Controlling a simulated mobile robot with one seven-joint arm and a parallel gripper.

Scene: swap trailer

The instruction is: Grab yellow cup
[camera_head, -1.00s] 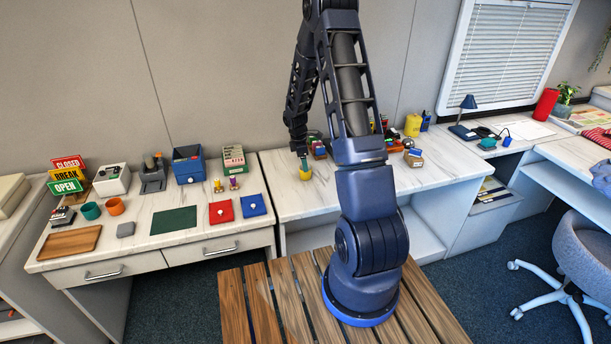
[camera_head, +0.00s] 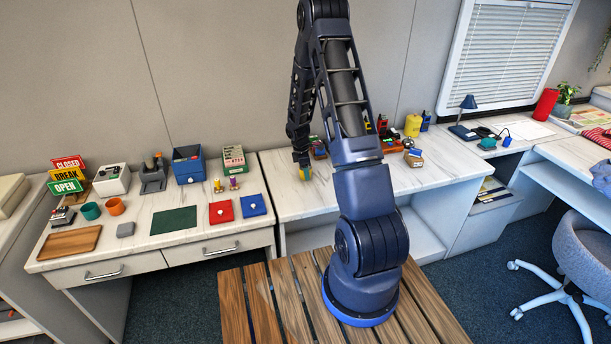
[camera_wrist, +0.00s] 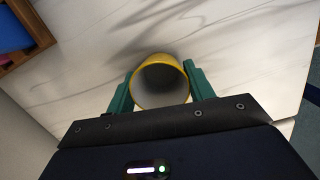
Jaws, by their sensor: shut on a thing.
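The yellow cup (camera_wrist: 161,58) shows in the wrist view with its round mouth facing the camera and its inside pale. My gripper (camera_wrist: 160,84) is shut on it, with one green finger on each side of the cup. In the head view the cup is a small yellow patch (camera_head: 308,176) at the end of my arm, over the white marble-look counter. My gripper (camera_head: 304,171) hides much of it there. Whether the cup's base touches the counter cannot be told.
A wooden organizer (camera_wrist: 22,37) with colored items lies at the upper left of the wrist view. The counter around the cup is clear.

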